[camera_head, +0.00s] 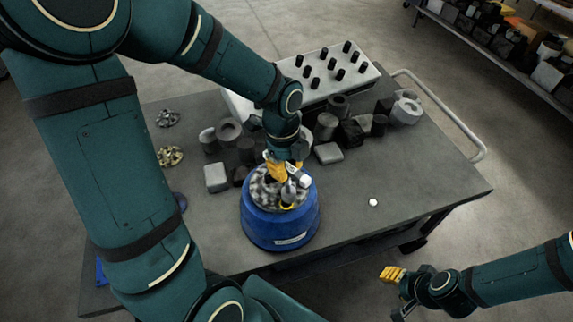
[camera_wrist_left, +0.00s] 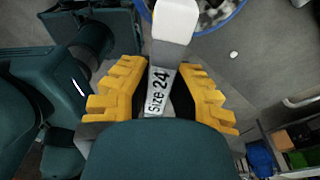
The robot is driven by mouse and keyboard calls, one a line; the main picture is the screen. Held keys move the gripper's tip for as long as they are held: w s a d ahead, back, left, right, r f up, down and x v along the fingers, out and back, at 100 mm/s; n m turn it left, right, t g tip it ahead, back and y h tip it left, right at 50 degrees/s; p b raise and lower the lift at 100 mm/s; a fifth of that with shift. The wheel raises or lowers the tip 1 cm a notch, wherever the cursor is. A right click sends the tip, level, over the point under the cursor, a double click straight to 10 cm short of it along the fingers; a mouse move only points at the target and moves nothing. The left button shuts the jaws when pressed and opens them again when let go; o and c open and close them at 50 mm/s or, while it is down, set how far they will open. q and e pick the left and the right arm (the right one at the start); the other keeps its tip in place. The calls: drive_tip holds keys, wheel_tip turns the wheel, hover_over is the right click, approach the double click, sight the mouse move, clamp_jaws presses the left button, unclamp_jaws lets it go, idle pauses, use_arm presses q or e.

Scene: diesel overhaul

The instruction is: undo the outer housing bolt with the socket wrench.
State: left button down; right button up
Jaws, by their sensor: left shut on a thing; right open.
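My left gripper (camera_head: 286,175) is over the top of a round blue housing (camera_head: 262,231) on the grey table. It is shut on the socket wrench (camera_head: 303,180), a pale tool. In the left wrist view the wrench (camera_wrist_left: 172,25) shows a "Size 24" label between the yellow fingers of my left gripper (camera_wrist_left: 161,100). The housing has mottled grey metal parts in its open top, and its blue rim (camera_wrist_left: 203,28) shows at the top of the wrist view. The outer bolt and the wrench's socket end cannot be made out. My right gripper (camera_head: 393,284) is open and empty, beyond the table's front edge.
Grey and dark blocks and cylinders (camera_head: 328,125) stand behind the housing. A white tray (camera_head: 318,85) with black pegs lies at the back. A small white piece (camera_head: 373,202) lies on the right. The table's (camera_head: 420,185) right part is mostly clear.

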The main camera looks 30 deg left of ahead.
idle(0.3)
use_arm(q)
drive_tip(key=shift+g+p, duration=0.3)
drive_tip(key=shift+p, duration=0.4)
drive_tip(key=shift+f, duration=0.15)
